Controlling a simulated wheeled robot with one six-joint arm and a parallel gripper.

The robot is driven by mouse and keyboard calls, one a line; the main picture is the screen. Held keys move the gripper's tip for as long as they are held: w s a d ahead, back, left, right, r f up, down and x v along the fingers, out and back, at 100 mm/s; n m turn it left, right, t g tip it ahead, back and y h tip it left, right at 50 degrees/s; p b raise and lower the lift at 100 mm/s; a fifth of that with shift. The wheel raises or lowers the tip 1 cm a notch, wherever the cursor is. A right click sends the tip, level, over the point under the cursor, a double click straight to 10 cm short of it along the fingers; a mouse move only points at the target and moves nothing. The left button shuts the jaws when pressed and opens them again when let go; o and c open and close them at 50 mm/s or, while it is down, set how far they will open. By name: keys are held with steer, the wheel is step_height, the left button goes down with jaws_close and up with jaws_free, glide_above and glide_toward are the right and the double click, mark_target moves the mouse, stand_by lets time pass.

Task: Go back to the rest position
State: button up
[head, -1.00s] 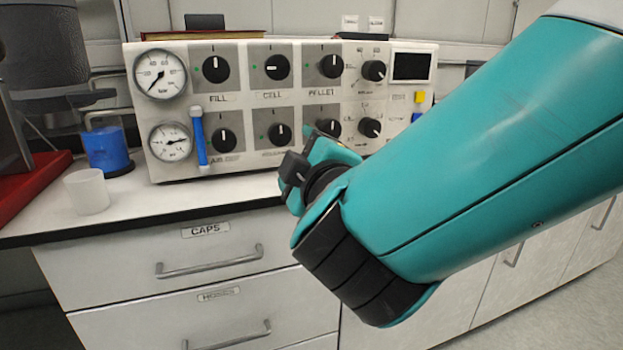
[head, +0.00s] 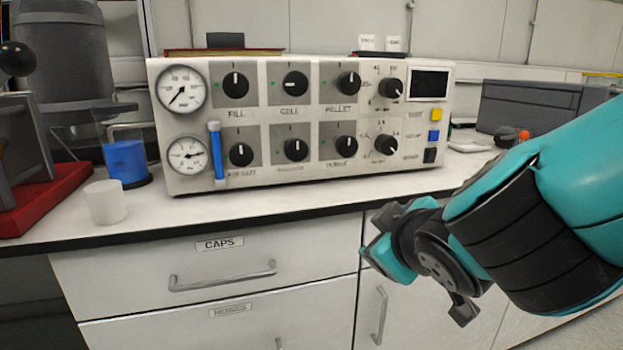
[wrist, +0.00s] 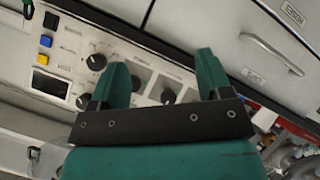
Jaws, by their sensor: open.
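My gripper shows in the wrist view (wrist: 160,75) with its two teal fingers apart and nothing between them. In the head view my gripper (head: 420,260) hangs in front of the cabinet, below the counter edge and to the lower right of the control panel (head: 310,115). The panel has two round gauges, several black knobs, a blue handle (head: 216,152) and a dark screen. The gripper is clear of the panel. In the head view the fingers are partly hidden by the wrist.
A white cup (head: 105,202) and a blue-filled beaker (head: 126,162) stand left on the counter (head: 290,202), beside a red-based device (head: 45,195). A grey case (head: 535,105) is at the back right. The drawers (head: 220,275) below are shut. The counter before the panel is clear.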

steer(key=s+d+f+m+g+y, duration=0.1)
steer(key=s+d+g+y, duration=0.1)
steer(key=s+g, duration=0.55)
steer(key=s+d+f+m+g+y, duration=0.15)
steer(key=s+g, duration=0.25)
steer(key=s, duration=0.6)
step_height(320, 180, up, 26)
steer(key=s+p, duration=0.1)
steer(key=p, duration=2.4)
steer(key=shift+a+p, duration=0.15)
steer(key=shift+p, duration=0.25)
steer(key=shift+c, duration=0.5)
